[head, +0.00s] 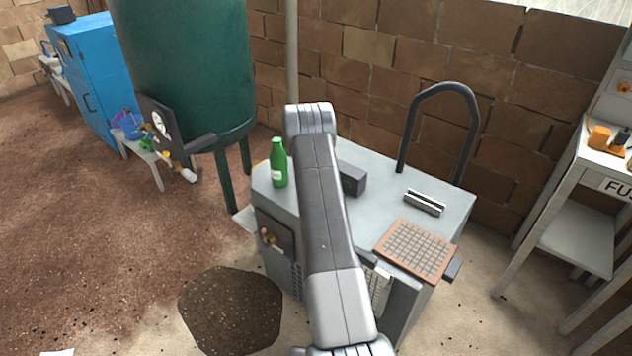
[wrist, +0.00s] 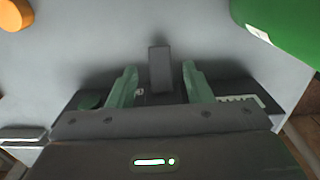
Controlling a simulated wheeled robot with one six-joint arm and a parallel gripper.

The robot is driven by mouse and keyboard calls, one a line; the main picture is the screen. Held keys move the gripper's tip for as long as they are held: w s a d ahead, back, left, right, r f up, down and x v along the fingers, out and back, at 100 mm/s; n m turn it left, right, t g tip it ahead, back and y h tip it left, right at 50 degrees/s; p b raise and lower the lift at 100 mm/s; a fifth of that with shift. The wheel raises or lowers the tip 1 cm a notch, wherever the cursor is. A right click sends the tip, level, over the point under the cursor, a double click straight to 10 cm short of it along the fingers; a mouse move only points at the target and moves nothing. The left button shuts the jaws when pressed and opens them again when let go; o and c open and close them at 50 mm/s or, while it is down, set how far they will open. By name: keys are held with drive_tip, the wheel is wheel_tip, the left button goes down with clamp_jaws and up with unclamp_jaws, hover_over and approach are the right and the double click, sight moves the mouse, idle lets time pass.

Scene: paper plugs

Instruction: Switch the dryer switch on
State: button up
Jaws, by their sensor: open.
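The dryer appears to be the grey cabinet (head: 300,207) in the middle of the head view. On its top is a dark switch box (head: 352,178), partly hidden behind my arm. In the wrist view, a short grey switch lever (wrist: 160,68) stands up from this dark box (wrist: 232,88). My gripper (wrist: 159,70) is open, with one green finger on each side of the lever. Gaps show between lever and both fingers; no contact is visible. In the head view my gripper is hidden behind my arm. The switch's on or off marking is not readable.
A green bottle (head: 279,164) stands on the top, left of the box; it is close by in the wrist view (wrist: 285,25). A metal bar piece (head: 424,202), a mesh tray (head: 416,249) and a black bent pipe (head: 440,95) are on the right.

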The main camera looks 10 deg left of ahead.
drive_tip(key=shift+f, duration=0.15)
drive_tip(key=shift+f+b, duration=1.25)
drive_tip(key=shift+f, duration=0.6)
drive_tip(key=c, duration=0.6)
drive_tip(key=shift+c, duration=0.2)
